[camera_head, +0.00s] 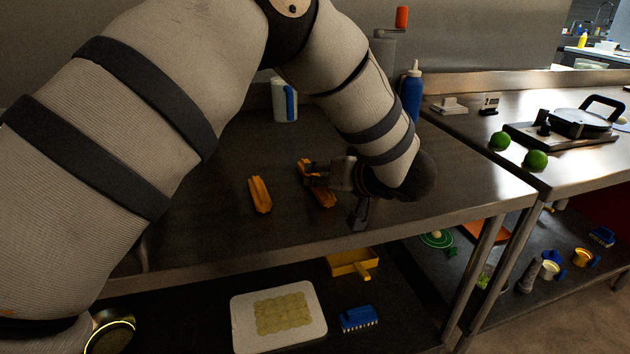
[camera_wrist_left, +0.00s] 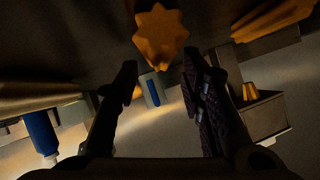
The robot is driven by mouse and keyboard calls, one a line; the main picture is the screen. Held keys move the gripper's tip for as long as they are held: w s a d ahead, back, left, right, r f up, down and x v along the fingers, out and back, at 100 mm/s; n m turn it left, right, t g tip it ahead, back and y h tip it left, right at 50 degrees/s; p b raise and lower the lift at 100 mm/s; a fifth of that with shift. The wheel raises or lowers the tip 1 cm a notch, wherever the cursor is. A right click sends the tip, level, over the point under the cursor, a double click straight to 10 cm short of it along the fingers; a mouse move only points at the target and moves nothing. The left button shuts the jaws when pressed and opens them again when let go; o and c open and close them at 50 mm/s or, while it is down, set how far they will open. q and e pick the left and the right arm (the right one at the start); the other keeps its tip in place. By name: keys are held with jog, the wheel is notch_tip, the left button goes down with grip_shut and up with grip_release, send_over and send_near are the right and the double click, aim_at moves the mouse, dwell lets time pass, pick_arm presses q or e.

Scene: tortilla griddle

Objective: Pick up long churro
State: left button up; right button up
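Two orange-brown ridged churros lie on the dark metal table. The right one (camera_head: 325,198) looks longer, and its middle is partly hidden behind my left gripper (camera_head: 312,175). The shorter-looking churro (camera_head: 260,194) lies to its left, clear of the gripper. In the left wrist view my left gripper (camera_wrist_left: 160,68) has its fingers spread apart. A star-shaped churro end (camera_wrist_left: 160,35) shows just beyond and between the fingertips. Contact cannot be told. Another churro (camera_wrist_left: 272,18) is at the upper right there. My right gripper is not in view.
A white and blue jug (camera_head: 285,100) and a blue bottle (camera_head: 411,92) stand at the table's back. Limes (camera_head: 536,159) and a tortilla press (camera_head: 580,122) are on the right counter. A white tray (camera_head: 240,325) and a blue brush (camera_head: 359,318) are on the lower shelf.

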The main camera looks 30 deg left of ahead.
pick_arm(q)
jog(key=x, duration=0.2)
jog(key=shift+w+a+f, duration=0.1)
jog(key=shift+a+f, duration=0.1)
jog(key=shift+r, duration=0.1)
jog(key=c, duration=0.8)
jog(key=shift+o, duration=0.2)
